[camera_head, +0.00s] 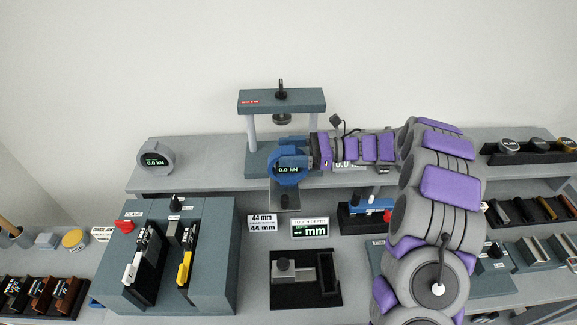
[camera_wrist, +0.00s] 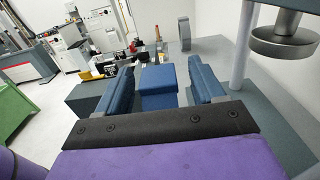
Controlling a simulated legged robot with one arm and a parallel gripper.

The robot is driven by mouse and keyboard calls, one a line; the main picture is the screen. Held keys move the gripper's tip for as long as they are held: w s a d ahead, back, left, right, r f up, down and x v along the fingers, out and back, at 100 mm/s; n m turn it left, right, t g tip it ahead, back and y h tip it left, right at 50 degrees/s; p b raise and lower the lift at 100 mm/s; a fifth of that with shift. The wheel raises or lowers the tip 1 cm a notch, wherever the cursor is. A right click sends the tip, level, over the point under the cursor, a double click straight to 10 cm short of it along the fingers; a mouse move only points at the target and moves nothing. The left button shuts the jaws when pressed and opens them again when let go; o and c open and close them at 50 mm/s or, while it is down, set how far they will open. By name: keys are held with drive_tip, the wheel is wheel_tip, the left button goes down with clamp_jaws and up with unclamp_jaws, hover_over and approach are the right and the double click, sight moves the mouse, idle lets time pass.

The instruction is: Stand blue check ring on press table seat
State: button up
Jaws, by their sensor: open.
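The blue check ring (camera_head: 287,180) is upright at the press (camera_head: 282,100), its display reading 0.0 kN and facing the head camera. It is under the upper platen, over the press base. Whether its underside rests on the table seat cannot be told, as the ring and my gripper hide the seat. My gripper (camera_head: 294,151) reaches in from the right with its blue fingers around the ring. In the wrist view, the ring (camera_wrist: 158,88) shows as a blue block between the open fingers, with a gap on each side.
The press's column and round platen (camera_wrist: 283,40) are close on the right in the wrist view. A grey ring (camera_head: 154,158) stands on the shelf at left. Below are a two-slot teal fixture (camera_head: 215,250), display plates (camera_head: 309,228) and a black tray (camera_head: 306,293).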

drive_tip(key=shift+a, duration=0.4)
drive_tip(key=shift+c, duration=0.4)
drive_tip(key=shift+d, duration=0.2)
drive_tip(key=c, duration=0.4)
clamp_jaws()
